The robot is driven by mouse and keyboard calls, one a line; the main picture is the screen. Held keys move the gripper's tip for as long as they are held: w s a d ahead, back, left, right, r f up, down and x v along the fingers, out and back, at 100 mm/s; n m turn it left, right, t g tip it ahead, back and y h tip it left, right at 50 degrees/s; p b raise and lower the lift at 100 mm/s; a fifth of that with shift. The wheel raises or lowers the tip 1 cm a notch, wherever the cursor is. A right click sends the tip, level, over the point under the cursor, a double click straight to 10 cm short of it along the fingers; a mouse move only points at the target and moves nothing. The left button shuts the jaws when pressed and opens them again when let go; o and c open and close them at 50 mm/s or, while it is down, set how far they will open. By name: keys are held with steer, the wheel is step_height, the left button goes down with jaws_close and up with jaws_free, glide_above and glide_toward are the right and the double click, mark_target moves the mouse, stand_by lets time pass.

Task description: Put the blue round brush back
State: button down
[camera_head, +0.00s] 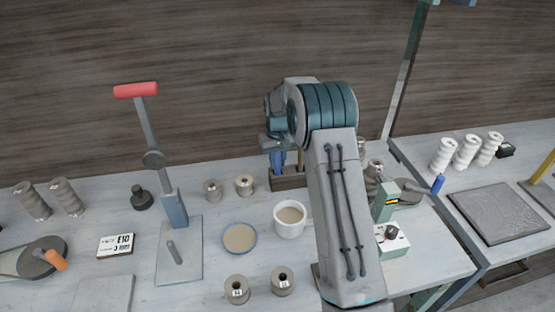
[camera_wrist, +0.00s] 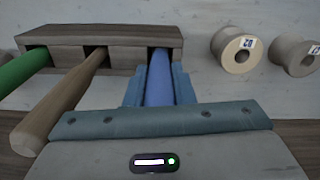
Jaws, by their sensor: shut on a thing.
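The blue round brush (camera_wrist: 160,85) shows as a blue handle between the fingers of my gripper (camera_wrist: 159,76), which is shut on it. Its far end meets the right-hand slot of the wooden rack (camera_wrist: 115,36); how deep it sits I cannot tell. A green handle (camera_wrist: 20,68) and a bare wooden handle (camera_wrist: 62,100) stand at the other two slots. In the head view the blue brush (camera_head: 278,160) hangs below my gripper (camera_head: 276,148) at the rack (camera_head: 289,182), partly hidden by my arm. The brush's bristles are not visible.
Two spools (camera_wrist: 234,50) (camera_wrist: 297,55) lie right of the rack in the wrist view. In the head view a white mug (camera_head: 290,225) and a round blue-rimmed dish (camera_head: 240,238) stand in front of the rack. A wooden wall (camera_head: 200,70) rises behind.

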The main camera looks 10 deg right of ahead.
steer(key=shift+f, duration=0.1)
steer(key=shift+f, duration=0.15)
steer(key=c, duration=1.2)
jaws_free()
steer(key=shift+c, duration=0.2)
